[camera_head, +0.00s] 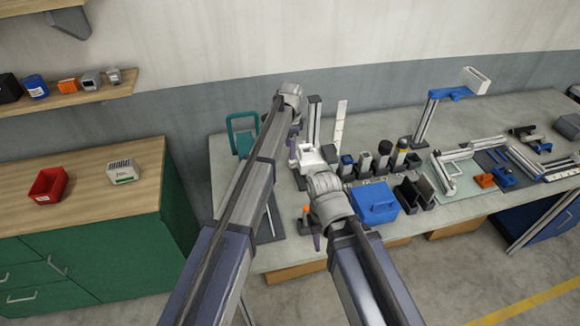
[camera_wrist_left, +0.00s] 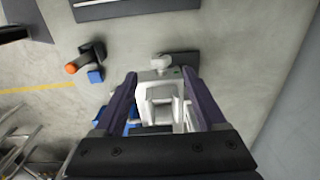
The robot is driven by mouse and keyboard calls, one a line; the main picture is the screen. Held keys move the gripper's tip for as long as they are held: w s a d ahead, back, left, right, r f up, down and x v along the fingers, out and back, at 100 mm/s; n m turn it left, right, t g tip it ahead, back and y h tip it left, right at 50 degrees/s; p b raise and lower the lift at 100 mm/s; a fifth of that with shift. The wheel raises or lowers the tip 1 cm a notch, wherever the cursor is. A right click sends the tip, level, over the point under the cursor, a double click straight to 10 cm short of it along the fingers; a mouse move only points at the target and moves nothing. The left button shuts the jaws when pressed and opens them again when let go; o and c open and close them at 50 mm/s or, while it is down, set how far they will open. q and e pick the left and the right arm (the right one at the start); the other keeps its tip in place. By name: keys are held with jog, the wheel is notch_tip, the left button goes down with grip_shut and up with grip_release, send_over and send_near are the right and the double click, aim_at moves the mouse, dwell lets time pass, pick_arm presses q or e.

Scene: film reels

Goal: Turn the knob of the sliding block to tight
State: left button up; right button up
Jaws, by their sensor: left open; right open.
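The white sliding block (camera_head: 311,155) sits low beside an upright dark column (camera_head: 314,118) on the workbench. In the left wrist view the white block (camera_wrist_left: 160,97) shows between my fingers, with a pale rounded knob (camera_wrist_left: 161,61) at its far end. My left gripper (camera_wrist_left: 160,76) is open, one finger on each side of the block; I cannot tell whether they touch it. In the head view my left gripper (camera_head: 294,130) is just above and left of the block. My right gripper (camera_head: 317,240) is open over the bench's front part, mostly hidden by its own wrist.
A blue box (camera_head: 375,203) stands right of my right wrist. Several small bottles (camera_head: 383,155) line up behind it. A teal frame (camera_head: 241,131) stands at the back left. An orange-tipped part (camera_wrist_left: 73,68) lies left of the block in the left wrist view.

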aim_at(291, 163)
pick_arm(q)
notch_tip(291, 163, down, 7)
jog(key=b, duration=0.6)
jog(key=shift+w, duration=0.1)
grip_shut()
